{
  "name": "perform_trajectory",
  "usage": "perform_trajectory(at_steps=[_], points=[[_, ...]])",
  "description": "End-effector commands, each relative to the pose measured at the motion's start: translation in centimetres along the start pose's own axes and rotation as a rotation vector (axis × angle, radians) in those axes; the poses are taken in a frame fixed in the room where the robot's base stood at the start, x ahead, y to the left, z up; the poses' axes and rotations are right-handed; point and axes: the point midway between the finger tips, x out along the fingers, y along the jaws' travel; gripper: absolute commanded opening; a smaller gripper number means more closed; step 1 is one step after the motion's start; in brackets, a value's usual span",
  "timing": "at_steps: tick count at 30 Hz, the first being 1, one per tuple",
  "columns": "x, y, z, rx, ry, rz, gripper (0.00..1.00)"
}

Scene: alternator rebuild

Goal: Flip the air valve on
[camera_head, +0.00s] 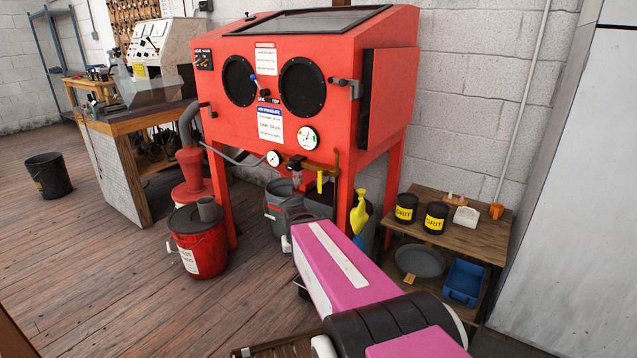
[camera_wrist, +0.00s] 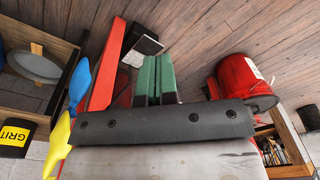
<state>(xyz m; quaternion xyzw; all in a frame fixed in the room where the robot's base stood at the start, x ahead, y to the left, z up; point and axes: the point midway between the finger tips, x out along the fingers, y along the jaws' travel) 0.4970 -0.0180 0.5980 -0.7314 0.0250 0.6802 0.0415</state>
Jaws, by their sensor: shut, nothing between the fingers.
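The air valve appears to be the small fitting with a hanging yellow lever (camera_head: 319,181) on the line under the red blasting cabinet (camera_head: 340,72). The lever points straight down. A small round gauge (camera_head: 274,158) and a regulator (camera_head: 295,166) sit left of it. In the wrist view my gripper (camera_wrist: 154,82) shows two green fingers pressed together with nothing between them. In the head view my pink arm reaches toward the cabinet's underside, and I cannot make out the fingers there. I cannot make out the lever in the wrist view.
A yellow and blue tool (camera_head: 359,212) hangs by the cabinet's right leg; it shows close at left in the wrist view (camera_wrist: 79,85). A red bucket (camera_head: 198,245) stands left. A low wooden shelf (camera_head: 470,240) with grit cans stands right.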

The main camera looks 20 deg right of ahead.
Motion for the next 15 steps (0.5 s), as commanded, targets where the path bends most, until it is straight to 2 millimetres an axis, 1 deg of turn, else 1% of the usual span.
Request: perform_trajectory(at_steps=[1, 6, 11, 15], points=[[-1.1, 0.8, -1.0, 0.035, 0.029, -0.008, 0.0], [-4.8, 3.4, -3.8, 0.165, 0.122, -0.041, 0.0], [-8.5, 6.0, -6.1, 0.284, 0.21, -0.074, 0.0], [-11.9, 8.5, -7.8, 0.386, 0.287, -0.104, 0.0]])
